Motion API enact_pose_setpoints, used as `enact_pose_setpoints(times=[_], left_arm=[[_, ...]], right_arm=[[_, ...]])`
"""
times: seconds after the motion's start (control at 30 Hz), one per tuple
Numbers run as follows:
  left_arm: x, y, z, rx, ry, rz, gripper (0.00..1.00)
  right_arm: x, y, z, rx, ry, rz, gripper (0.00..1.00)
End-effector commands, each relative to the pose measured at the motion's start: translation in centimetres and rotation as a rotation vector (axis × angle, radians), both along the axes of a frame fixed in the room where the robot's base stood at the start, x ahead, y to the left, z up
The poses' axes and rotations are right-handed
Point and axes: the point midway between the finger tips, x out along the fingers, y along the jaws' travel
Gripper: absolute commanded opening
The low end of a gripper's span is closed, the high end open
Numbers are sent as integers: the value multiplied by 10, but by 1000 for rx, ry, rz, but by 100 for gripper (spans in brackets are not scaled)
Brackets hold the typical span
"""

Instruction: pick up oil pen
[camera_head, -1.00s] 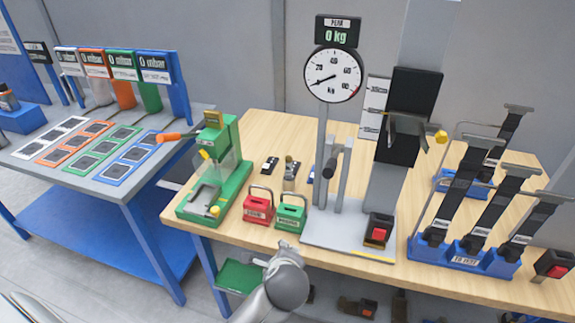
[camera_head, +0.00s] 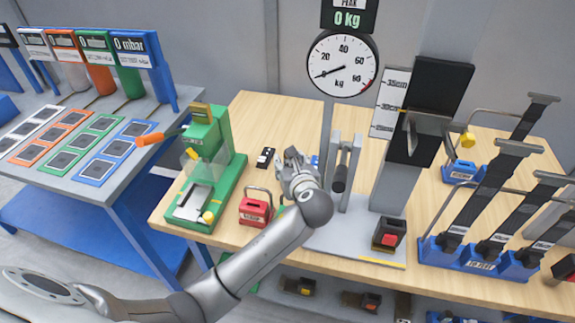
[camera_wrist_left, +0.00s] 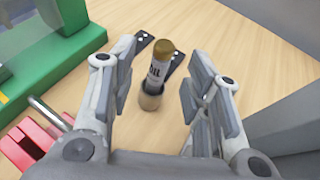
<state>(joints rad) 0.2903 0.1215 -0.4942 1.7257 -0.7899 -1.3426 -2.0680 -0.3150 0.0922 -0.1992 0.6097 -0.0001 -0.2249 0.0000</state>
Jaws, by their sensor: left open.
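In the left wrist view the oil pen (camera_wrist_left: 156,72) stands upright in a small round holder (camera_wrist_left: 151,97) on the wooden table. My left gripper (camera_wrist_left: 160,85) is open, with one finger on each side of the pen and a gap to both. In the head view my left gripper (camera_head: 294,165) is over the table and hides the pen. My right gripper is not in view.
A green lever press (camera_head: 208,165) and a red weight (camera_head: 255,208) stand left of the gripper. The gauge stand's grey base (camera_head: 340,240) is close on the right. A small black plate (camera_head: 265,158) lies behind the weight.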

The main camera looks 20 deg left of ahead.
Motion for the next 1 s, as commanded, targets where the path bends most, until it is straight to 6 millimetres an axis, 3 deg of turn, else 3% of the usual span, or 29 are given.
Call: enact_pose_setpoints(times=[0.13,0.4,0.6,0.87,1.0], left_arm=[[5,4,-3,0,1,1,44],[27,15,-19,-1,2,1,44],[41,25,-27,-1,0,0,44],[43,26,-28,-2,0,0,44],[42,26,-28,-2,0,0,30]], right_arm=[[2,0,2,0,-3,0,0],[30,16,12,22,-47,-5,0],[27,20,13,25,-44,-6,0],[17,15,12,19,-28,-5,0],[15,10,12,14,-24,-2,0]])
